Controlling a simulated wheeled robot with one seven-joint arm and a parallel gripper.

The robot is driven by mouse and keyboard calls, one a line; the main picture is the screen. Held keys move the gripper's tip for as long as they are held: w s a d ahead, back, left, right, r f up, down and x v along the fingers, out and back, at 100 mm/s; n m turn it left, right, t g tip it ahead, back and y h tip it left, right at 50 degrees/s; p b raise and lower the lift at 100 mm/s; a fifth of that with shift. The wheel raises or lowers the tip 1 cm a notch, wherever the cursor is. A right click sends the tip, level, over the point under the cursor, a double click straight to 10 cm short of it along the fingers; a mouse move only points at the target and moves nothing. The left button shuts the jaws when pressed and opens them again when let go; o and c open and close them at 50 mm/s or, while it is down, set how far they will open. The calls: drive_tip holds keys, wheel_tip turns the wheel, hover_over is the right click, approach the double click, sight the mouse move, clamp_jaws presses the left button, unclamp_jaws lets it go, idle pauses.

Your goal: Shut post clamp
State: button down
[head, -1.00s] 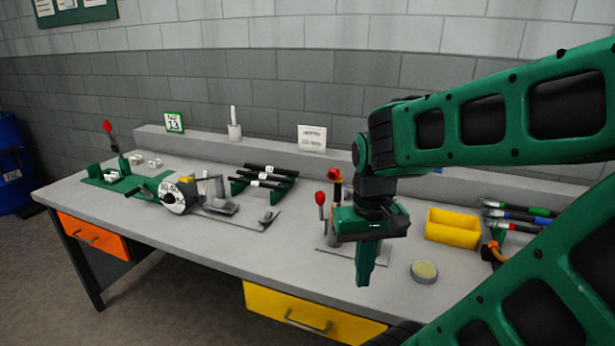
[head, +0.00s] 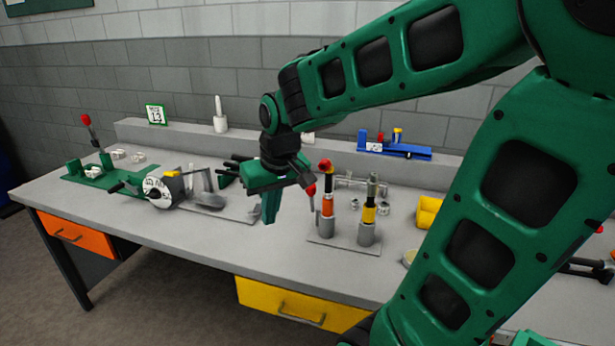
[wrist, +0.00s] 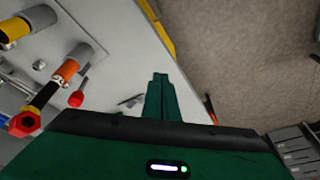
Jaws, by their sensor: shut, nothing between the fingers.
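A grey plate (head: 345,243) near the middle of the bench bears two upright posts. The left post (head: 327,205) has an orange band and a red top; the right post (head: 368,213) has a yellow band. A lever with a red ball (head: 311,190) stands upright just left of the left post. In the wrist view the red ball (wrist: 76,99) and the orange-banded post (wrist: 68,69) lie left of my fingers. My gripper (head: 269,218) is shut and empty, pointing down, left of the plate and apart from the lever. It also shows in the wrist view (wrist: 160,80).
A white dial device (head: 160,190) stands left of my gripper. A green base (head: 85,175) with another red-ball lever is at far left. A blue fixture (head: 395,150) sits on the back ledge. A yellow bin (head: 428,212) is partly behind my arm. The bench front is clear.

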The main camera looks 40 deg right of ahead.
drive_tip(key=w+d+r+m+g, duration=0.1)
drive_tip(key=w+d+r+m, duration=0.3)
drive_tip(key=d, duration=0.5)
drive_tip(key=w+d+r+m+g, duration=0.1)
drive_tip(key=w+d, duration=0.5)
drive_tip(key=d, duration=0.2)
drive_tip(key=w+d+r+m+g, duration=0.2)
drive_tip(key=w+d+r+m, duration=0.15)
drive_tip(key=d, duration=0.55)
hover_over(311, 199)
drive_tip(key=w+d, duration=0.2)
drive_tip(key=shift+f, duration=5.8)
drive_tip(key=shift+n, duration=0.25)
drive_tip(key=shift+s+a+f, duration=0.1)
drive_tip(key=shift+s+a, duration=0.35)
drive_tip(key=shift+a, duration=0.3)
drive_tip(key=shift+s+a+f, duration=0.1)
drive_tip(key=shift+s+a, duration=0.35)
drive_tip(key=shift+a, duration=0.3)
